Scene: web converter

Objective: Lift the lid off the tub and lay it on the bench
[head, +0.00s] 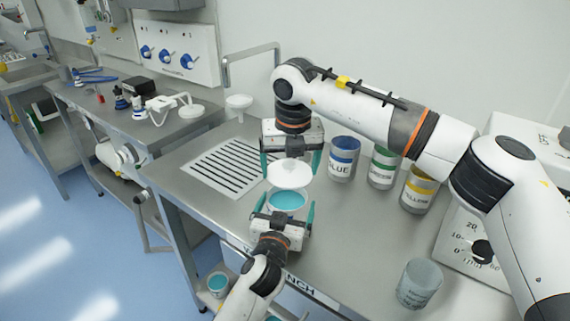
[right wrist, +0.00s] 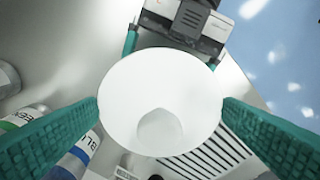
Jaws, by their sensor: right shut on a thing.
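The white round lid (head: 289,174) is held by its edge between the teal fingers of my right gripper (head: 290,163). It is above the tub and apart from it. In the right wrist view the lid (right wrist: 135,85) fills the space between both fingers, with its rounded knob facing the camera. The tub (head: 287,202) stands on the bench (head: 345,230), uncovered, with teal contents showing. My left gripper (head: 285,208) is low at the near side of the tub, with one finger on each side of it. Its fingers look open, with a small gap at the left.
Blue (head: 343,158), green (head: 383,168) and yellow (head: 418,188) labelled cans stand to the right. A grey translucent cup (head: 418,283) stands near the front right. A slotted drain (head: 232,167) lies left of the tub. Bare bench lies between tub and cup.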

